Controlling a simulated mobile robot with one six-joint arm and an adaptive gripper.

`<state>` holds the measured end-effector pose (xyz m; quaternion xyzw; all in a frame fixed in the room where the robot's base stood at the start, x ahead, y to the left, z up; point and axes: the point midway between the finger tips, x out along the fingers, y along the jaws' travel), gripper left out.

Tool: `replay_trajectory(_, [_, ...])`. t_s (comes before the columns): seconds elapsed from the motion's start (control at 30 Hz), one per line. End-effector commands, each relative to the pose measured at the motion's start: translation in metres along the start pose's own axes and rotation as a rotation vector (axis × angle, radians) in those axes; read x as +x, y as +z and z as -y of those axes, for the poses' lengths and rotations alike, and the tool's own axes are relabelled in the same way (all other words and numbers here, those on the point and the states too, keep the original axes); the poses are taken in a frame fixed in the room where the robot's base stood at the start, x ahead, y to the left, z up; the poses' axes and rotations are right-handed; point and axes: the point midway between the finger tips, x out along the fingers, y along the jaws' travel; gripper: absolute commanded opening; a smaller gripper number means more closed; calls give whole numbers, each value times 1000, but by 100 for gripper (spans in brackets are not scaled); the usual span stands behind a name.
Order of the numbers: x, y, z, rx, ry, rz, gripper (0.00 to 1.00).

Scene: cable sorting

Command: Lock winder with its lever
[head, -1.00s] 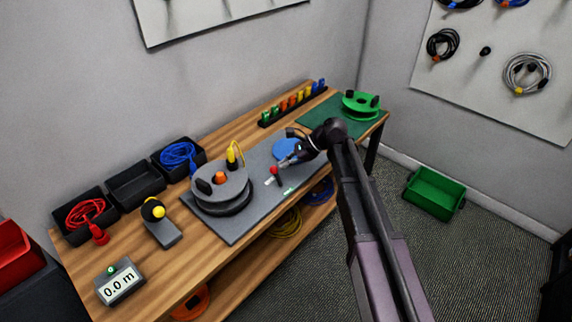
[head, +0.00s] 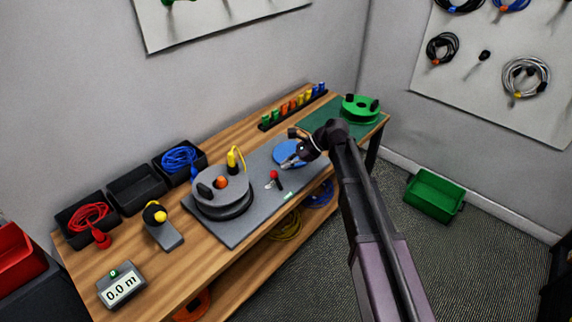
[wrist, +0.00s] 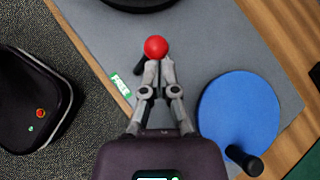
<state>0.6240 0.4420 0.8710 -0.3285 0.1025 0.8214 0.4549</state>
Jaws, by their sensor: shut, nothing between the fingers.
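The winder is a grey drum (head: 218,192) with an orange centre knob, on a grey base plate (head: 240,230). Its lever (head: 279,184) is short and black with a red ball knob (head: 274,174), to the right of the drum. In the wrist view the red ball (wrist: 155,47) is just beyond my fingertips, and a bit of black lever shows at its lower left. A green label (wrist: 121,86) reading "FREE" lies beside it. My gripper (head: 285,164) is shut and empty near the knob; the wrist view shows its fingers (wrist: 160,68) together. Whether they touch the ball I cannot tell.
A blue disc (head: 287,153) with a black handle lies beside my gripper. A green reel (head: 360,108) stands on a green mat at the far end. A display (head: 121,286) reads 0.0 m.

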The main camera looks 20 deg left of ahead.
Motion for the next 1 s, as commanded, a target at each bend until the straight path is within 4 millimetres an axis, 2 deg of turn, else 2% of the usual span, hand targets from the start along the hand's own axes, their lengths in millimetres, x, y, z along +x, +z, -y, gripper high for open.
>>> replay_trajectory(0.3, [-29,-13,-3,1,-1,0,0])
replay_trajectory(1.0, [-98,7,21,0,0,0,0])
